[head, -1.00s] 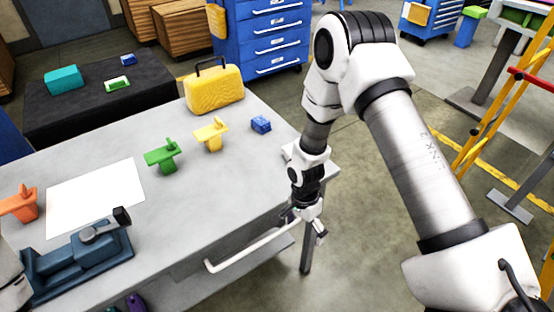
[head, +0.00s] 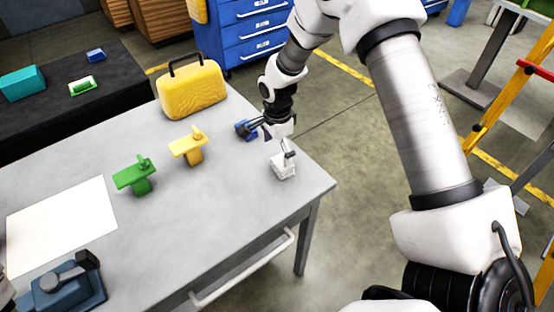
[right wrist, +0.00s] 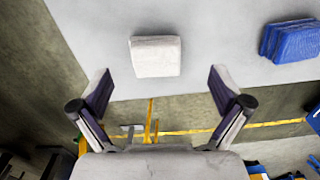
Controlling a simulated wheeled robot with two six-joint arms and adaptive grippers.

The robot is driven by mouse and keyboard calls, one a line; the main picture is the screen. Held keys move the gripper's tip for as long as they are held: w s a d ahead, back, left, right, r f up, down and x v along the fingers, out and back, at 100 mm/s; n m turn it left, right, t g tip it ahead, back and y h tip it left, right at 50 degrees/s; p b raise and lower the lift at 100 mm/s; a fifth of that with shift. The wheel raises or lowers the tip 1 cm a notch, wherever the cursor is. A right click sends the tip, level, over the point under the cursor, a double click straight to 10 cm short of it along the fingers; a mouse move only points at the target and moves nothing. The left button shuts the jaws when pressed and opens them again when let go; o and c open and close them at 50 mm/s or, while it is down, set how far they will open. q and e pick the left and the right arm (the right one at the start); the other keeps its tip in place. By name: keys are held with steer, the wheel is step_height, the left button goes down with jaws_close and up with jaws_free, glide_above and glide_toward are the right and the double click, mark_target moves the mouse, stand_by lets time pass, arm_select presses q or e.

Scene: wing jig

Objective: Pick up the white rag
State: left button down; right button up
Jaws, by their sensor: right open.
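The white rag (head: 284,166) is a small folded block lying on the grey table near its right corner. In the right wrist view the white rag (right wrist: 155,57) lies just beyond the fingertips, roughly centred between them. My right gripper (head: 277,142) is open and empty, above the table edge close to the rag; its two spread fingers also show in the right wrist view (right wrist: 160,88). It does not appear to touch the rag. My left gripper is not in view; only a bit of white arm shows at the lower left edge.
A folded blue rag (right wrist: 291,41) lies near the white one, partly behind my gripper in the head view. Yellow (head: 188,146) and green (head: 135,175) parts, a yellow case (head: 190,92), a white sheet (head: 62,225) and a dark blue vise (head: 68,288) occupy the grey table (head: 230,210).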

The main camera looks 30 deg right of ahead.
mark_target(278, 164)
steer(key=f, duration=0.1)
steer(key=f+p, duration=0.1)
steer(key=f, duration=0.1)
steer(key=s+f, duration=0.1)
steer(key=f, duration=0.1)
steer(key=shift+a, duration=0.1)
steer(key=shift+w+f, duration=0.2)
steer(key=shift+f, duration=0.2)
steer(key=shift+s+r, duration=0.15)
steer(key=c, duration=1.2)
